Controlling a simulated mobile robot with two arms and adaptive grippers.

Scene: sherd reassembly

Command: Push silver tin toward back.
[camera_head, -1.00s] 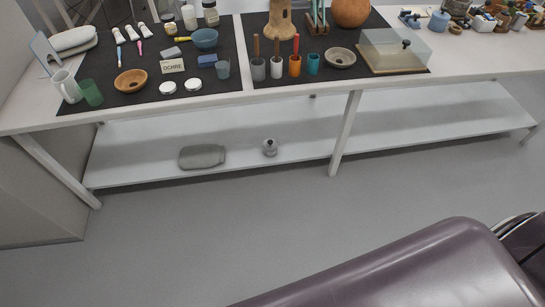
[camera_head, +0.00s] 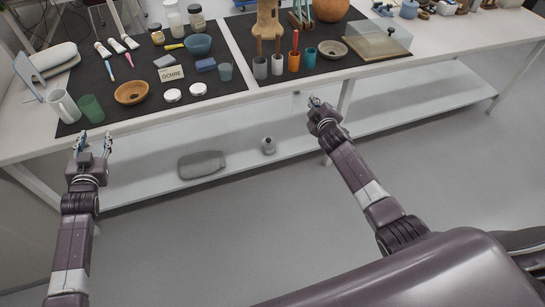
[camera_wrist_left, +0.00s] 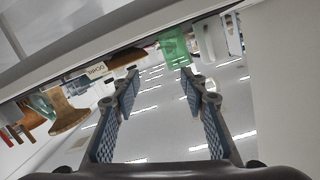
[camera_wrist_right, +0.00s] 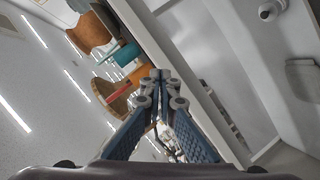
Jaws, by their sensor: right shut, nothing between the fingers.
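A grey, silvery tin (camera_head: 260,67) with a brush handle stands on the dark mat near the table's front edge. A paler silver-white tin (camera_head: 277,65) stands just right of it; I cannot tell for certain which is the silver tin. My right gripper (camera_head: 314,102) is shut and empty, in front of the table edge, to the right of and nearer than these tins. Its fingertips meet in the right wrist view (camera_wrist_right: 160,76). My left gripper (camera_head: 95,142) is open and empty before the table's left front, near the green cup (camera_head: 92,108); its spread fingers show in the left wrist view (camera_wrist_left: 162,85).
An orange tin (camera_head: 294,61) and a teal tin (camera_head: 309,57) stand right of the pale one. A clay bottle (camera_head: 267,25) stands behind. A lower shelf (camera_head: 235,158) holds two grey objects.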

